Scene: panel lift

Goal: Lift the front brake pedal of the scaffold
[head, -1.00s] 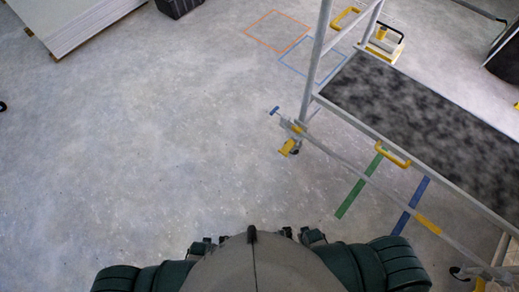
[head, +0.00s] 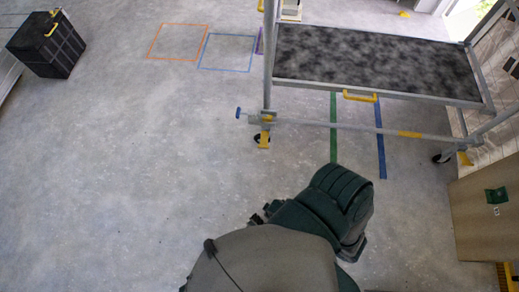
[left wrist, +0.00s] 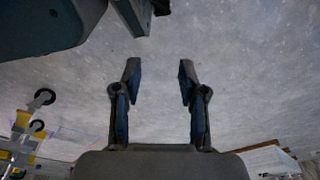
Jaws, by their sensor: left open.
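The scaffold (head: 355,98) stands at the upper right in the head view, with a dark speckled deck. A yellow brake pedal (head: 265,139) is at the caster under its left leg. Another yellow pedal (head: 465,158) is beside the black caster at its right leg. I cannot tell which is the front one. In the left wrist view my left gripper (left wrist: 157,72) is open and empty over bare floor. Black casters (left wrist: 44,97) and yellow parts show at that view's left edge, apart from the fingers. My right gripper does not show.
Green tape (head: 333,125) and blue tape (head: 380,140) lie on the floor by the scaffold. A tan box (head: 487,222) stands at the right edge. A black crate (head: 47,45) is at the upper left. The floor at centre left is clear.

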